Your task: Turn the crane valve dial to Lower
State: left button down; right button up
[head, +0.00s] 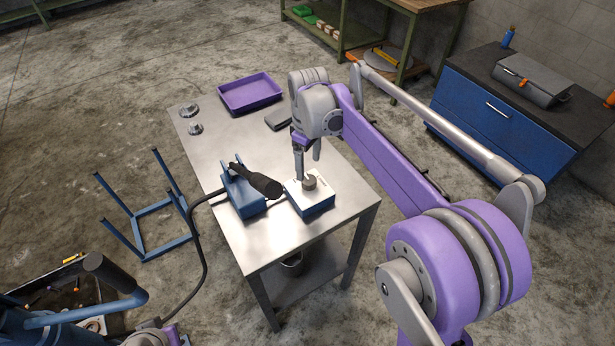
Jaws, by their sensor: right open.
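The valve dial (310,184) is a small round grey-brown knob on the white top of a blue box (317,207) on the metal table. Any markings on the white top are too small to read. My right gripper (307,168) is open and points down at the dial, with one finger at or just above it. I cannot tell whether the finger touches the dial. My left gripper does not show.
Beside the box stands a blue unit (243,196) with a black handle (258,182) and a dark hose. The metal table (205,155) also bears a purple tray (250,93) and small metal parts (190,111). A blue frame (150,222) stands left on the floor.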

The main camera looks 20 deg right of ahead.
aim_at(308, 179)
notch_tip(308, 179, down, 6)
jog(key=shift+w+f, duration=0.1)
jog(key=shift+f, duration=0.1)
jog(key=shift+c, duration=0.2)
grip_shut()
dwell(0.3)
